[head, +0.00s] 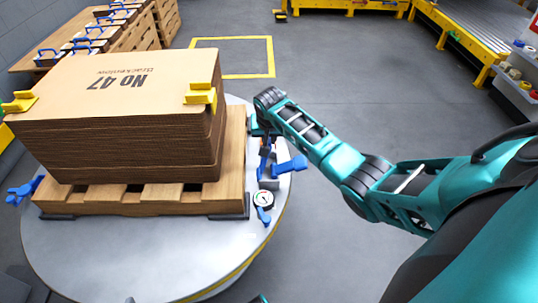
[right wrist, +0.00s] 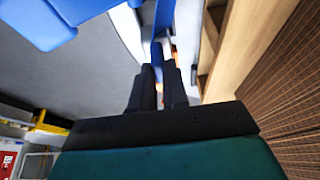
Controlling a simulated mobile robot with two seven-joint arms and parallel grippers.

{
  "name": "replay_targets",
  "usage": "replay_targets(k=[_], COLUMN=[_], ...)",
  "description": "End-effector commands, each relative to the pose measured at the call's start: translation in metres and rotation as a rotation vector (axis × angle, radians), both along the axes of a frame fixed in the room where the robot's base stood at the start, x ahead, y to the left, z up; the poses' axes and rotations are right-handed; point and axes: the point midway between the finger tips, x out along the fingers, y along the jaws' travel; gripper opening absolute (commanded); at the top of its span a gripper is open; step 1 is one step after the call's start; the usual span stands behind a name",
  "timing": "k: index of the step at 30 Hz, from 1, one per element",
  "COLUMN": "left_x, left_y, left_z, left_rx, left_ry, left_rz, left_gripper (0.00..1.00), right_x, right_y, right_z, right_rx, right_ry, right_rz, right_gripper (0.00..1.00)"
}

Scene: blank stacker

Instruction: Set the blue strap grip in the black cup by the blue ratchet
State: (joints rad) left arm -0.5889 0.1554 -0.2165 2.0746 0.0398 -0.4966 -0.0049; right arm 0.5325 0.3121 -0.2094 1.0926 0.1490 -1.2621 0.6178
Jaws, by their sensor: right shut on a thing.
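My right gripper (head: 265,143) is low beside the right edge of the pallet. In the right wrist view its dark fingers (right wrist: 160,88) are closed on a narrow blue piece (right wrist: 158,45), which looks like the strap grip. A larger blue part (head: 290,165) sticks out to the right just below the gripper; it fills the upper left of the right wrist view (right wrist: 45,22). I cannot tell whether this is the ratchet or part of the held piece. The black cup cannot be made out clearly. My left gripper is not in view.
A round metal turntable (head: 130,252) bears a wooden pallet (head: 135,198) with a cardboard stack (head: 115,150). A dial gauge (head: 263,199) sits near the right rim, and another blue tool (head: 24,190) at the left. Yellow corner pieces (head: 201,97) sit on the stack.

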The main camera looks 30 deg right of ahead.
Motion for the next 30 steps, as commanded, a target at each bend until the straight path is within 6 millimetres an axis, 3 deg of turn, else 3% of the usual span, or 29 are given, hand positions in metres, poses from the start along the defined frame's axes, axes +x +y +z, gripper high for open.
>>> replay_targets(k=[7,13,25,26,30], left_x=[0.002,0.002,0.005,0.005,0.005], left_y=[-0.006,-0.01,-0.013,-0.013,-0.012], left_z=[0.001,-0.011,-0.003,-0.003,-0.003], left_rx=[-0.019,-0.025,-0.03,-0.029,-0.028], left_ry=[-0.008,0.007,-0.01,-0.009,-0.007], left_rz=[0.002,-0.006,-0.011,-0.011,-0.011], left_gripper=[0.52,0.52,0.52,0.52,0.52], right_x=[0.001,0.001,0.001,0.001,0.0], right_y=[0.0,0.001,0.0,0.0,0.0], right_z=[-0.02,-0.05,-0.055,-0.054,-0.054], right_rx=[0.001,0.001,0.001,0.001,0.001], right_ry=[-0.002,-0.002,-0.003,-0.002,-0.002], right_rz=[-0.001,0.0,0.0,0.0,-0.001], right_gripper=[0.0,0.0,0.0,0.17,0.3])
